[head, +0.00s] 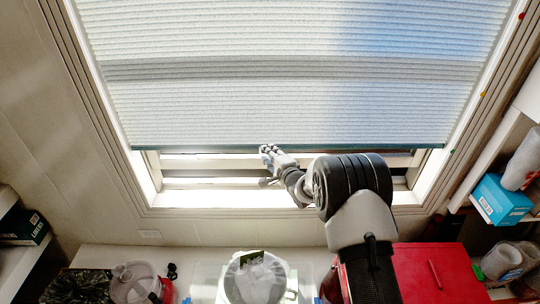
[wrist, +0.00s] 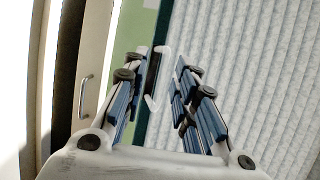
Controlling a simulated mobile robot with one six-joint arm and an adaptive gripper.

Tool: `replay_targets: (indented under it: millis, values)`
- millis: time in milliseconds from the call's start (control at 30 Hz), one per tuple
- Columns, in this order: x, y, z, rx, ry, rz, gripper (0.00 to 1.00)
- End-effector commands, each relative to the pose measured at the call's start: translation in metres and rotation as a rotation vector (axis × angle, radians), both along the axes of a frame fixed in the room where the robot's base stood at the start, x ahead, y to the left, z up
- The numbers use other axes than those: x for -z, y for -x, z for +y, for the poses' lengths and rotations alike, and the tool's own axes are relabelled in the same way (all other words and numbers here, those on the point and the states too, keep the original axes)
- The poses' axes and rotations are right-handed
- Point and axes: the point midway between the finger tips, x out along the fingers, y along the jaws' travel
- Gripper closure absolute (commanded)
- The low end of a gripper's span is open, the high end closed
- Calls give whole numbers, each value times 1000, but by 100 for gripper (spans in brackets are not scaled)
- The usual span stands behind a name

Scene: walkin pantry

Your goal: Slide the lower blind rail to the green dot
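The blind's lower rail (head: 350,149) is a thin dark green bar along the bottom of the pale pleated blind (head: 290,100). In the wrist view the rail (wrist: 147,118) runs steeply up the picture, with a small white pull handle (wrist: 163,52) on it. A tiny greenish mark, seemingly the green dot (head: 452,150), is on the right window frame near the rail's right end. My gripper (head: 268,152) is at the rail, left of its middle. In the wrist view my gripper (wrist: 153,82) is open, its blue-padded fingers either side of the handle; contact is unclear.
A red dot (head: 521,16) and a yellow dot (head: 483,94) sit higher on the right frame. Below the window are a red box (head: 437,272), a lined bin (head: 258,280) and a lidded jug (head: 135,283). A shelf with a blue box (head: 502,200) stands right.

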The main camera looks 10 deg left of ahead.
Motion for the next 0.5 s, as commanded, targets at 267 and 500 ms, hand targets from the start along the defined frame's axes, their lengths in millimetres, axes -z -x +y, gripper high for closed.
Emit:
replay_targets:
  millis: [267,500]
  values:
    - [-3,11,-9,1,0,0,74]
    - [-13,46,-37,2,0,1,74]
